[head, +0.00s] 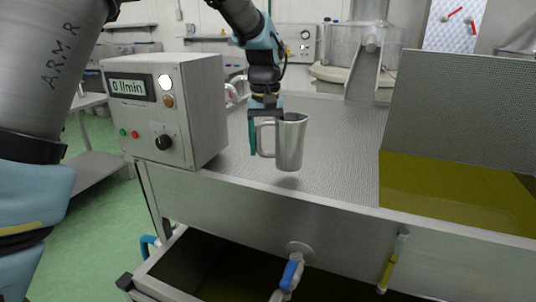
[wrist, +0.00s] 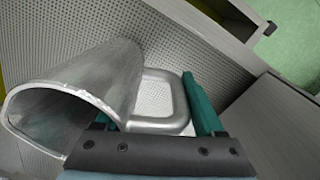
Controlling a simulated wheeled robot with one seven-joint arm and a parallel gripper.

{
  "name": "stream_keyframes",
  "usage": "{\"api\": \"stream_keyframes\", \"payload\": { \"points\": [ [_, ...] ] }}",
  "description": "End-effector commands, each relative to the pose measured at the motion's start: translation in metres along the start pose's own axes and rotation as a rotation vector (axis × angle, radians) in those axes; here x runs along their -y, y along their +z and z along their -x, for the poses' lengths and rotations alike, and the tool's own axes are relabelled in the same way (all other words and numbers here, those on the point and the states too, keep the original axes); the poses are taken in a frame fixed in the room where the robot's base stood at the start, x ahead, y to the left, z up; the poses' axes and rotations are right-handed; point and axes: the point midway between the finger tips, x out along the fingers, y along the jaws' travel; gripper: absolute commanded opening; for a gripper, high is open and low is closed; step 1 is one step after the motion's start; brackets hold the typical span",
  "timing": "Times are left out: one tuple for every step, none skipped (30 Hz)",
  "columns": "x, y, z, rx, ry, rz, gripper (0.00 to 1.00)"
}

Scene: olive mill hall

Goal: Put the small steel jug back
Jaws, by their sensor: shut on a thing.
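The small steel jug (head: 290,143) is upright at the perforated metal top (head: 335,150), near its front edge, with its handle to the left. My gripper (head: 263,138) reaches down from above and is shut on the jug's handle. In the wrist view the jug (wrist: 85,85) lies at the left, its open rim toward the camera, and the handle loop (wrist: 165,122) sits between the teal fingers. I cannot tell whether the jug's base touches the perforated top or hangs just above it.
A grey control box (head: 165,108) with a display and knob stands left of the jug. To the right is a basin of yellow-green oil (head: 450,195) with a raised perforated panel (head: 460,105). A blue-handled valve (head: 290,275) and a yellow-ended tube (head: 388,270) are on the front. Green floor is at left.

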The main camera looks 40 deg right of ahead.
Motion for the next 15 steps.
{"api": "stream_keyframes", "payload": {
  "points": [
    [0.0,0.001,-0.005,0.003,-0.001,0.0,0.0],
    [0.001,0.001,-0.009,0.003,-0.002,0.0,0.0],
    [0.001,0.001,-0.015,0.003,-0.002,0.0,0.0],
    [0.001,0.001,-0.019,0.004,-0.002,0.0,0.0],
    [0.001,0.001,-0.024,0.004,-0.002,0.0,0.0],
    [0.001,0.001,-0.028,0.002,-0.001,0.0,0.0],
    [0.001,0.001,-0.03,0.002,-0.001,0.0,0.0],
    [0.001,0.0,-0.032,0.001,0.0,0.0,0.0],
    [0.001,0.0,-0.034,0.0,0.0,0.001,0.0],
    [0.001,0.0,-0.035,-0.001,0.0,0.001,0.0],
    [0.001,0.0,-0.035,-0.001,0.0,0.001,0.0],
    [0.001,0.0,-0.035,-0.001,0.0,0.001,0.0],
    [0.001,0.0,-0.035,-0.001,0.0,0.001,0.0],
    [0.0,0.0,-0.035,-0.001,0.001,0.0,0.0],
    [0.0,0.0,-0.035,-0.001,0.001,0.0,0.0]
  ]
}}
